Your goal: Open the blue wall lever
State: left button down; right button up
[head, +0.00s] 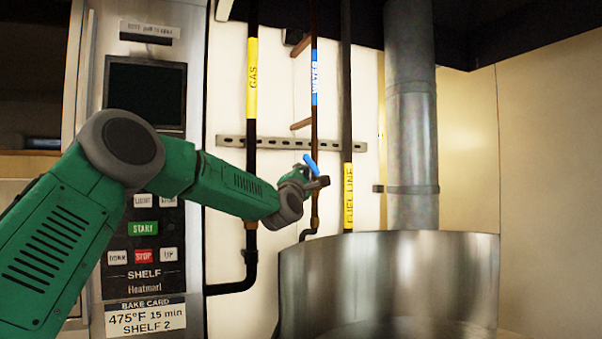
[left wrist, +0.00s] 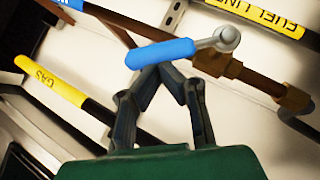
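The blue wall lever (head: 311,165) is on the brown pipe with the blue WATER label (head: 315,78). My left gripper (head: 303,177) is at the lever, just below and left of its blue handle in the head view. In the left wrist view the blue handle (left wrist: 160,53) lies across the tips of my left gripper (left wrist: 160,70), left of its round grey pivot (left wrist: 227,39). The two fingers converge and look shut, with their tips at the handle and partly hidden by it. I cannot tell whether they touch it. My right gripper is not in view.
A yellow-labelled GAS pipe (head: 252,80) runs to the left and a FUEL LINE pipe (head: 347,120) to the right. A large metal kettle (head: 390,280) stands below right, under a grey flue (head: 412,120). An oven control panel (head: 145,230) is behind my left arm.

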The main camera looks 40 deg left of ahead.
aim_at(312, 160)
pick_arm(q)
jog(key=r+m+h+p, duration=0.1)
jog(key=w+m+g+h+p, duration=0.1)
jog(key=p, duration=0.1)
jog(key=r+m+p, duration=0.1)
jog(key=shift+w+d+r+m+g+h, duration=0.15)
jog(key=shift+d+r+m+g+h, duration=0.2)
jog(key=shift+m+g+h, duration=0.05)
jog(key=shift+w+d+r+m+p, duration=0.1)
jog(key=shift+w+r+m+p, duration=0.15)
jog(key=shift+p, duration=0.2)
jog(key=shift+w+d+f+m+g+h, duration=0.1)
jog(key=shift+w+f+m+g+h, duration=0.05)
jog(key=shift+m+g+h, duration=0.15)
jog(key=shift+w+d+r+p, duration=0.2)
jog(key=shift+w+r+p, duration=0.05)
jog(key=shift+w+p, duration=0.3)
jog(key=shift+w+d+r, duration=0.1)
jog(key=shift+w, duration=0.05)
